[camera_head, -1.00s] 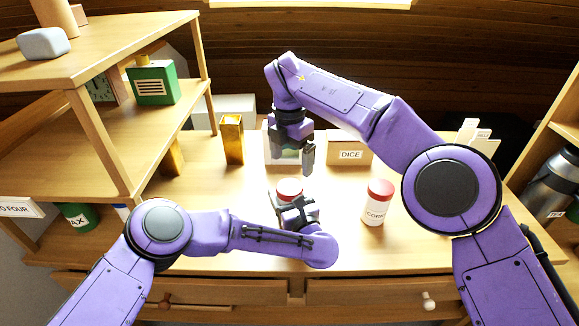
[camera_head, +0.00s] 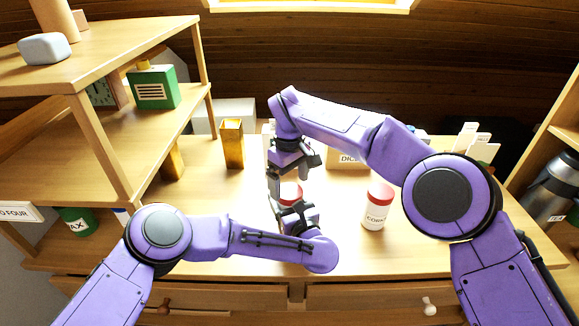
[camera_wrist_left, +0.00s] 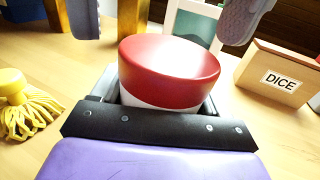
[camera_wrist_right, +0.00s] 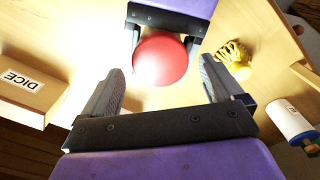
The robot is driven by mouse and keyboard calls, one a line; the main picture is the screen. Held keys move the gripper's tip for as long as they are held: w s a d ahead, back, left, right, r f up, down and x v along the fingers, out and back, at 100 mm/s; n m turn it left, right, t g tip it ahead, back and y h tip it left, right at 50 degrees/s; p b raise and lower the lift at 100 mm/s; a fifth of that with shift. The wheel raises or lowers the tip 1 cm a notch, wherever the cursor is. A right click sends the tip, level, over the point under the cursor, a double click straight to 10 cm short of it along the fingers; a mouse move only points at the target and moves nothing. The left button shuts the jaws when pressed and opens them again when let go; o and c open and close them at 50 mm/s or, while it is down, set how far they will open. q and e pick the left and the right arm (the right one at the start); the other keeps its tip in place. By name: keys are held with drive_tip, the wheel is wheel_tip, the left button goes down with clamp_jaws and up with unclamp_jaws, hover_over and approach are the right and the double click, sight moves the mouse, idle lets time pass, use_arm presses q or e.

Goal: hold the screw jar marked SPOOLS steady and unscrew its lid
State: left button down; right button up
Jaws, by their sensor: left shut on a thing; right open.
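A white screw jar with a red lid (camera_wrist_left: 170,68) stands on the desk, and its label is hidden in these views. The lid also shows in the head view (camera_head: 290,192) between my two grippers. My left gripper (camera_head: 296,212) is shut around the jar's body below the lid. My right gripper (camera_wrist_right: 165,90) is open and empty. Its fingers point down toward the lid from above and behind, one toward each side, and look apart from it. In the left wrist view the right fingers show at the top, above the lid.
A second red-lidded white jar (camera_head: 377,206), its label partly readable, stands to the right. A DICE box (camera_head: 348,163) is behind. A yellow mop-like thing (camera_wrist_right: 233,58) lies near the held jar. A gold box (camera_head: 232,143) stands at back left, beside the shelf.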

drive_tip(key=shift+f, duration=1.35)
drive_tip(key=c, duration=1.1)
drive_tip(key=o, duration=1.2)
drive_tip(key=shift+c, duration=0.2)
drive_tip(key=shift+r, duration=4)
drive_tip(key=shift+c, duration=0.3)
drive_tip(key=shift+s+f, duration=0.1)
drive_tip(key=shift+f, duration=0.3)
wheel_tip(320, 180, down, 7)
drive_tip(key=shift+f, duration=0.1)
drive_tip(key=c, duration=1.1)
drive_tip(key=o, duration=1.2)
drive_tip(key=shift+c, duration=0.2)
drive_tip(key=shift+r, duration=2.35)
use_arm(q)
unclamp_jaws()
